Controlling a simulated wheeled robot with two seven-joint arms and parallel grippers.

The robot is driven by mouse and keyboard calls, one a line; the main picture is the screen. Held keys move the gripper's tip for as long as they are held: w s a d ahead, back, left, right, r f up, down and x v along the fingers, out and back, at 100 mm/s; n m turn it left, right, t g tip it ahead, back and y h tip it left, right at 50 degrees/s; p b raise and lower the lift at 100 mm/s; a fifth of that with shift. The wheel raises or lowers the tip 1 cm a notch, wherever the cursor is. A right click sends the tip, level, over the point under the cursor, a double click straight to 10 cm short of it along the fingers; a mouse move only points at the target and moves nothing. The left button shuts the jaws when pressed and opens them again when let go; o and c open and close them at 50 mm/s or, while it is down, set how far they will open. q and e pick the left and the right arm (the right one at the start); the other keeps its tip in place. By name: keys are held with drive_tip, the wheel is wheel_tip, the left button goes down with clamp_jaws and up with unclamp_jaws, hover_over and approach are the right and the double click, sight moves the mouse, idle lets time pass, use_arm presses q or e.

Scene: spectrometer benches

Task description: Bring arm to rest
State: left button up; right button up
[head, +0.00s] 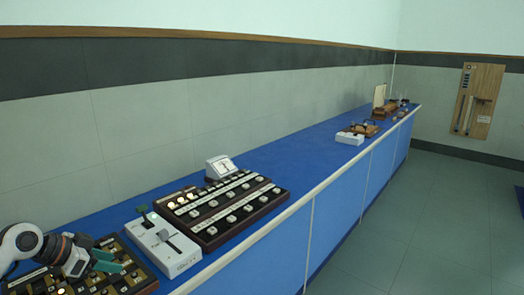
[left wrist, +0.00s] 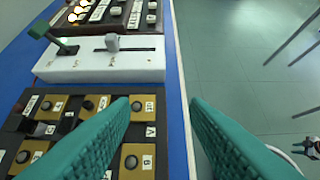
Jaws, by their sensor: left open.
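My left gripper (head: 108,262) comes in at the lower left of the head view, above a dark panel with brass plates and knobs (head: 138,275). In the left wrist view its two teal fingers (left wrist: 165,125) stand wide apart with nothing between them. The gap lies over the bench's pale front edge (left wrist: 184,120). The left finger overlaps the brass-plated panel (left wrist: 45,145) in that picture. I cannot tell how high the fingers are above it. My right gripper is in neither view.
A white box with a green-tipped lever and a slider (head: 163,243) stands beside the panel. Beyond it are a dark switch board (head: 225,212) and a small white meter (head: 221,168). The blue bench (head: 290,163) is clear up to more instruments (head: 358,131). Open floor (head: 400,230) lies right.

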use_arm(q)
drive_tip(key=s+d+f+g+y, duration=0.1)
drive_tip(key=s+d+f+g, duration=0.2)
drive_tip(key=s+d+f, duration=1.75)
drive_tip(key=s+a+r+n+y, duration=0.1)
drive_tip(key=s+a+n+y, duration=0.15)
drive_tip(key=s, duration=0.35)
drive_tip(key=s+a+n+y, duration=0.2)
drive_tip(key=s+n, duration=0.2)
drive_tip(key=s, duration=0.2)
wheel_tip(320, 180, down, 27)
drive_tip(key=s+g, duration=0.1)
drive_tip(key=g, duration=0.1)
drive_tip(key=s+a+f, duration=0.2)
drive_tip(key=s+f, duration=1.3)
drive_tip(key=s, duration=0.1)
drive_tip(key=shift+a+m+g, duration=0.35)
drive_tip(key=shift+m+g, duration=0.05)
drive_tip(key=shift+m, duration=0.05)
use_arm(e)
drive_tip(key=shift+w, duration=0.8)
